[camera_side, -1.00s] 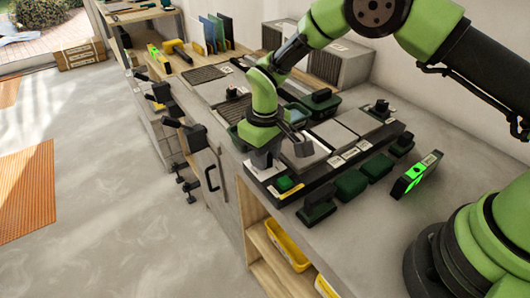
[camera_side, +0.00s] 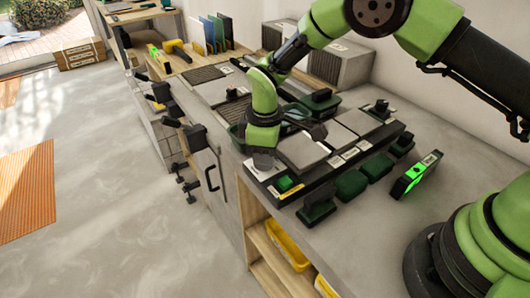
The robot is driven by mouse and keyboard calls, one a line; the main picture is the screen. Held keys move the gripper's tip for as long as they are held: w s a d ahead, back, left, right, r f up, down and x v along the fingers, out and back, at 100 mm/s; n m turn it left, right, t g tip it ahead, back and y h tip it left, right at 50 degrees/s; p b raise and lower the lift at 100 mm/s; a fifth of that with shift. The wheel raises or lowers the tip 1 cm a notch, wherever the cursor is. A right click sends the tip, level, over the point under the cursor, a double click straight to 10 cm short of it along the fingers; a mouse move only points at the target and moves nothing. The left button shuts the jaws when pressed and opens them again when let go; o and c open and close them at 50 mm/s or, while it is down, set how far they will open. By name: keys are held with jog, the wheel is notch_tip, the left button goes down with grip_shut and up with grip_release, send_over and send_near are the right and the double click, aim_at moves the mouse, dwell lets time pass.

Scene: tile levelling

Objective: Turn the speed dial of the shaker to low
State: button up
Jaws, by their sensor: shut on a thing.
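The shaker (camera_side: 325,172) is a long dark bench unit with grey square plates on top. A pale control strip (camera_side: 270,190) runs along its near left end, with a green button and yellow marks. My gripper (camera_side: 264,164) points down over the left corner of this strip. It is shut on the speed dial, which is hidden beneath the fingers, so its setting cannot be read.
Dark green blocks (camera_side: 350,185) stand along the shaker's right side. A device with a lit green face (camera_side: 415,175) stands further right. Yellow bins (camera_side: 288,245) sit on the shelf below. Clamps (camera_side: 195,135) stick out from the bench front.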

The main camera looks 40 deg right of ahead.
dwell(0.3)
jog(key=o, duration=0.9)
jog(key=shift+o, duration=0.2)
notch_tip(320, 180, up, 9)
jog(key=shift+r, duration=0.5)
